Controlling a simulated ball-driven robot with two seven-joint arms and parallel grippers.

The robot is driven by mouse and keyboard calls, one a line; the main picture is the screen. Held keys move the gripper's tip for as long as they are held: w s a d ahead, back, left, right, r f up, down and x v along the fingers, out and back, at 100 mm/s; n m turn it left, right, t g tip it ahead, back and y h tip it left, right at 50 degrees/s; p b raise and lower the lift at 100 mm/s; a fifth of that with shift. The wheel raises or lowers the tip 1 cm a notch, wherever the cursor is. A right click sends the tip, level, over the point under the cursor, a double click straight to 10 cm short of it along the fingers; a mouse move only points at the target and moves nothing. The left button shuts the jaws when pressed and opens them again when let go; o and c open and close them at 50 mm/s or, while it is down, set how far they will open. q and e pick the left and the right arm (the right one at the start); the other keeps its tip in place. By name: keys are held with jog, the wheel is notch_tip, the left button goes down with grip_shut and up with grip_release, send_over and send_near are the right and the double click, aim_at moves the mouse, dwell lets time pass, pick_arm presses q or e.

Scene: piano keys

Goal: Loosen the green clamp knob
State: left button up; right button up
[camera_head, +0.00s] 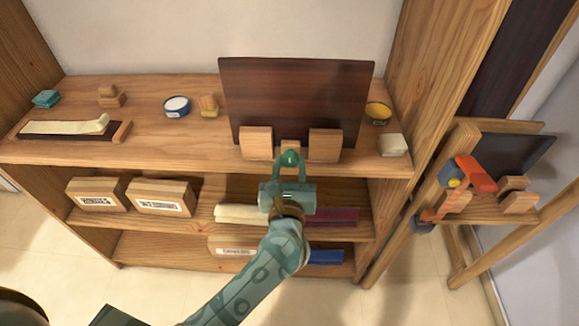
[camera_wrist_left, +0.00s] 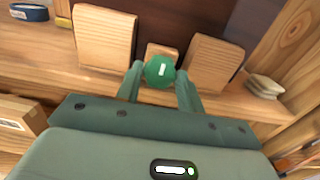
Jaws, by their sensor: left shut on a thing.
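The green clamp knob (camera_head: 289,158) is a small round knob with a white mark on its face. It sits at the front of a wooden block, below the dark board (camera_head: 296,98) and between two larger wooden blocks. My left gripper (camera_head: 290,163) reaches up to it from below, with one finger on each side, shut on the knob. In the left wrist view the knob (camera_wrist_left: 159,71) shows between the two fingertips, its white mark nearly upright. My right gripper is not in view.
Wooden blocks (camera_head: 256,143) and (camera_head: 325,145) flank the knob closely. A blue-rimmed tin (camera_head: 177,106), a yellow tin (camera_head: 378,112) and a pale stack (camera_head: 392,145) stand on the top shelf. Labelled boxes (camera_head: 160,197) sit below. A red and blue tool (camera_head: 470,177) is at the right.

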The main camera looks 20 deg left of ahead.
pick_arm(q)
jog(key=shift+f, duration=0.15)
jog(key=o, duration=1)
jog(key=shift+s, duration=0.15)
jog(key=p+v, duration=0.1)
jog(key=v, duration=1.5)
